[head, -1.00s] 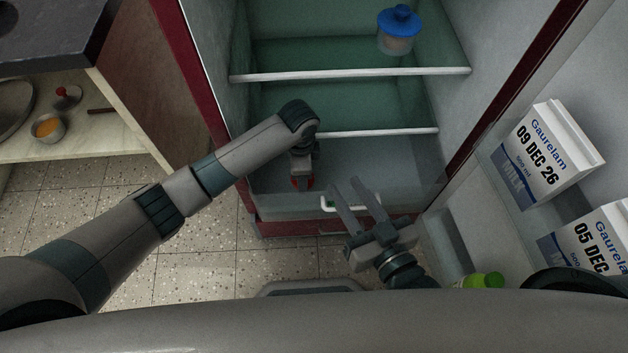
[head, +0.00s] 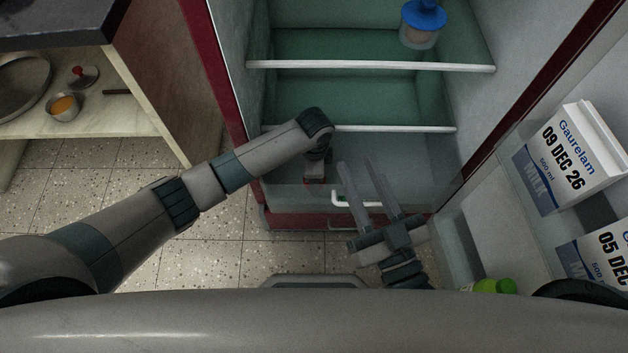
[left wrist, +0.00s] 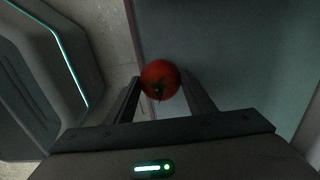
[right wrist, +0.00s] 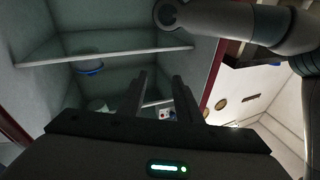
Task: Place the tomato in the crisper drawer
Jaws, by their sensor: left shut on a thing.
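The red tomato (left wrist: 160,78) is between the fingers of my left gripper (left wrist: 160,84), which is shut on it. In the head view my left gripper (head: 316,172) points down at the low front of the open fridge, over the crisper drawer (head: 285,196); only a sliver of red shows there. The drawer is a clear grey bin with a white handle (head: 345,203) below the lowest shelf. I cannot tell how far it is pulled out. My right gripper (head: 356,162) is open and empty in front of the handle; it also shows in the right wrist view (right wrist: 161,76).
A blue-lidded jar (head: 422,25) stands on an upper fridge shelf. Milk cartons (head: 568,160) stand in the fridge door at right, with a green-capped bottle (head: 490,286) low down. A cabinet (head: 165,70) with a bowl and lids is at left. Open floor lies between.

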